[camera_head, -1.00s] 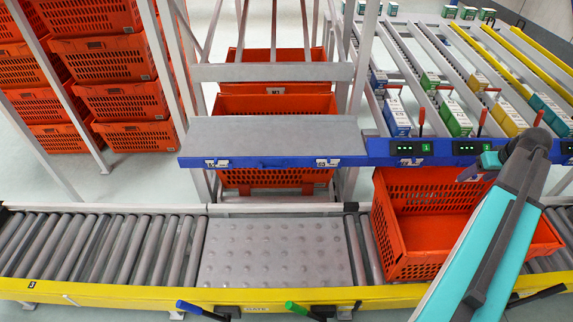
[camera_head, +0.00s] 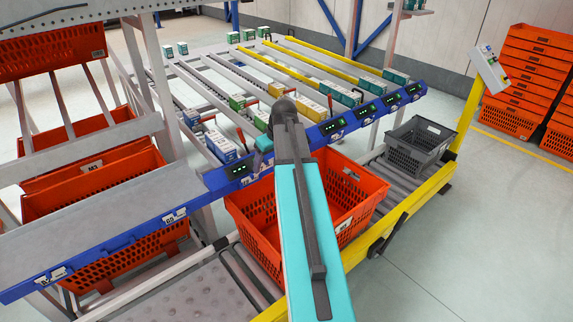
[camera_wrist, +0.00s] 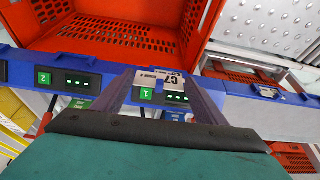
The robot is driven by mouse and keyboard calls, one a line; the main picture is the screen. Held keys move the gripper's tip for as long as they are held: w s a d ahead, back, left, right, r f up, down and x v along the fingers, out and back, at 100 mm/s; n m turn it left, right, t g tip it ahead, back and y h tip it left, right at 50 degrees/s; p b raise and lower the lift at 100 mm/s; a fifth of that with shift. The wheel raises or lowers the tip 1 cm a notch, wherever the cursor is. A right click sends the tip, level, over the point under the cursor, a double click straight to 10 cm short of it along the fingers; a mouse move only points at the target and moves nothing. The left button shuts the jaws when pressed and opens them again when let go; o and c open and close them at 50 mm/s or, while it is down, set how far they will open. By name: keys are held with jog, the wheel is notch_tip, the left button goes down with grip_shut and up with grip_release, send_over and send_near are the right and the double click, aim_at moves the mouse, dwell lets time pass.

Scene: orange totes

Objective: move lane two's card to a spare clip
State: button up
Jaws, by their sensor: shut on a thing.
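My gripper (camera_wrist: 160,84) is shut on a white card (camera_wrist: 158,76) marked C7, seen between its fingertips in the wrist view. The held card is in front of the blue rail (camera_wrist: 115,74), close to the lane one display (camera_wrist: 146,95). The lane two display (camera_wrist: 62,79) is beside it, and I see no card at it there. In the head view my gripper (camera_head: 259,150) is just above the rail near the lane one display (camera_head: 238,169); the card in it cannot be made out, and my arm hides the lane two display. White labels (camera_head: 175,215) sit along the rail's left part.
An orange tote (camera_head: 352,172) stands on the roller conveyor below the rail, partly behind my arm. A dark grey crate (camera_head: 420,143) is further right on the rollers. Boxes (camera_head: 221,147) stand in the lanes behind the rail.

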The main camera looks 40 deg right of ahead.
jog(key=w+a+r, duration=0.1)
jog(key=a+r, duration=0.2)
jog(key=a, duration=0.9)
jog(key=w+a+r, duration=0.2)
jog(key=a+r, duration=0.2)
jog(key=a, duration=0.9)
jog(key=w+a+r, duration=0.2)
jog(key=a+r, duration=0.1)
jog(key=a, duration=0.9)
jog(key=shift+w+a+r, duration=0.2)
jog(key=shift+w+r, duration=0.05)
jog(key=shift+r, duration=0.15)
jog(key=shift+s, duration=0.1)
